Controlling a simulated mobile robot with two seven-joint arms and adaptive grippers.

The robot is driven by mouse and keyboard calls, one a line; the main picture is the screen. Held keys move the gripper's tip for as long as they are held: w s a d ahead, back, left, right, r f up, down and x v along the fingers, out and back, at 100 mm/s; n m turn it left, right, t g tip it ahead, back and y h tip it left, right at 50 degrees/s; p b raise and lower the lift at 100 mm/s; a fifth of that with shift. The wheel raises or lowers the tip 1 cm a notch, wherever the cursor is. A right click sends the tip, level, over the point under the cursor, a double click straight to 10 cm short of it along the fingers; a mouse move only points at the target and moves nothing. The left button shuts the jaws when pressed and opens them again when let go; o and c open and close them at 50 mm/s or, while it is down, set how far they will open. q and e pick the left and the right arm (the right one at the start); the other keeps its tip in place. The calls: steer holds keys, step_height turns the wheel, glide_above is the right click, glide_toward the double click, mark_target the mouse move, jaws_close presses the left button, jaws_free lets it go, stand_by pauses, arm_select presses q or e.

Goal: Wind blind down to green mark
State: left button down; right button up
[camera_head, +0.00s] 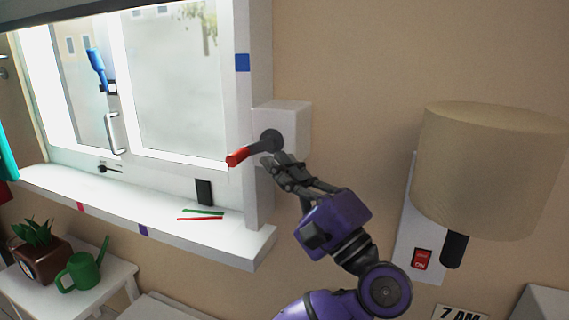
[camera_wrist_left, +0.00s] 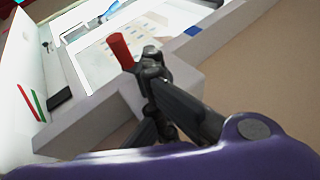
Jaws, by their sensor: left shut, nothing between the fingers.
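The crank has a red handle (camera_head: 238,157) on a dark arm and hub (camera_head: 271,140), mounted on a white box (camera_head: 287,118) at the window's right edge. The red handle also shows in the left wrist view (camera_wrist_left: 121,52). My left gripper (camera_head: 272,162) is shut and empty, just below the hub and right of the red handle. In the left wrist view its fingertips (camera_wrist_left: 150,56) are close beside the handle; I cannot tell whether they touch. My right gripper is out of view.
The window sill (camera_head: 190,238) holds thin green and red strips (camera_head: 201,215) and a small black block (camera_head: 204,192). A blue square (camera_head: 242,62) is on the frame. A lamp (camera_head: 490,165) stands right of my arm. A watering can (camera_head: 84,271) and potted plant (camera_head: 38,252) are lower left.

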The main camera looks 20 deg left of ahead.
arm_select(q)
steer(key=c, duration=2.5)
jaws_free()
steer(key=shift+c, duration=0.2)
steer(key=o, duration=1)
steer(key=shift+c, duration=0.2)
steer(key=v, duration=1.2)
steer(key=shift+f, duration=0.1)
